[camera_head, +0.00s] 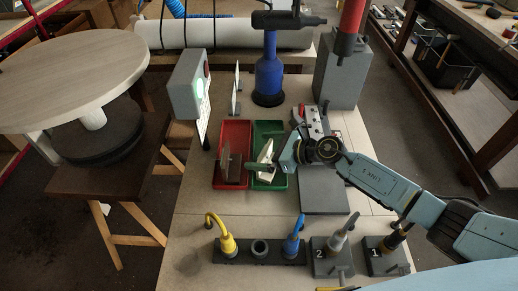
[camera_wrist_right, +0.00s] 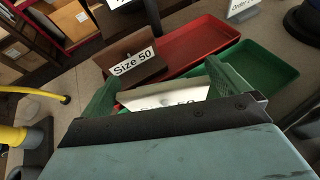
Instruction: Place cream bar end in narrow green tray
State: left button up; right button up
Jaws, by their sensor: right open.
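The cream bar end (camera_head: 265,150) stands tilted in the narrow green tray (camera_head: 274,128). In the right wrist view the cream bar end (camera_wrist_right: 168,92) shows between my fingers, its label partly hidden by the gripper body. My right gripper (camera_head: 268,166) is at the green tray, open, with its green fingers either side of the cream bar end. The green tray also shows in the right wrist view (camera_wrist_right: 245,62). My left gripper is not in view.
A red tray (camera_head: 236,128) beside it on the left holds a brown bar end (camera_head: 226,163) labelled Size 50. A grey box with a sign (camera_head: 186,85) and a blue bottle-shaped tool (camera_head: 269,75) stand behind. Cable plugs (camera_head: 227,243) line the front.

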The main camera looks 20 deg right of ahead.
jog(key=v, duration=1)
jog(key=shift+s+d+r, duration=0.15)
jog(key=shift+d+r, duration=0.05)
jog(key=shift+d, duration=0.05)
